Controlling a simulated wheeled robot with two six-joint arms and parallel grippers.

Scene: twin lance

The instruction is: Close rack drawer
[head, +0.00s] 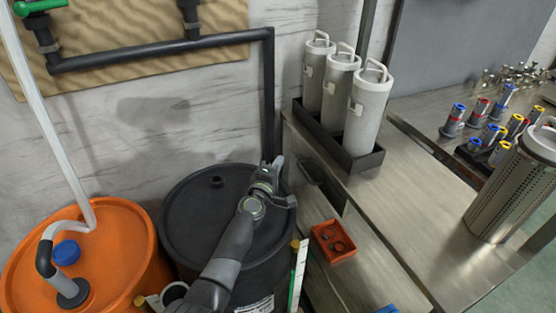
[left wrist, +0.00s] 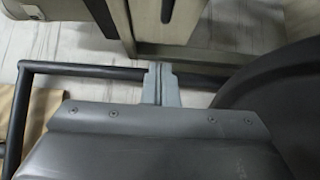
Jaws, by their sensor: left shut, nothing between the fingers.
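The pale metal rack (head: 375,235) stands at the centre right in the head view. A dark handle (head: 311,171) shows on its left side, near a dark gap below the top; how far a drawer stands out is hard to tell. My left gripper (head: 275,170) is over the black drum, just left of the rack and apart from the handle. In the left wrist view its fingers (left wrist: 160,84) are together with nothing between them, in front of a dark pipe (left wrist: 85,70). Pale panels (left wrist: 200,25) show beyond. My right gripper is out of view.
Three grey canisters (head: 340,90) stand in a black tray (head: 355,160) on top. A small red-orange holder (head: 333,243) sits lower at the rack. The black drum (head: 195,205) and an orange drum (head: 125,255) crowd the left. A perforated cylinder (head: 510,195) stands right.

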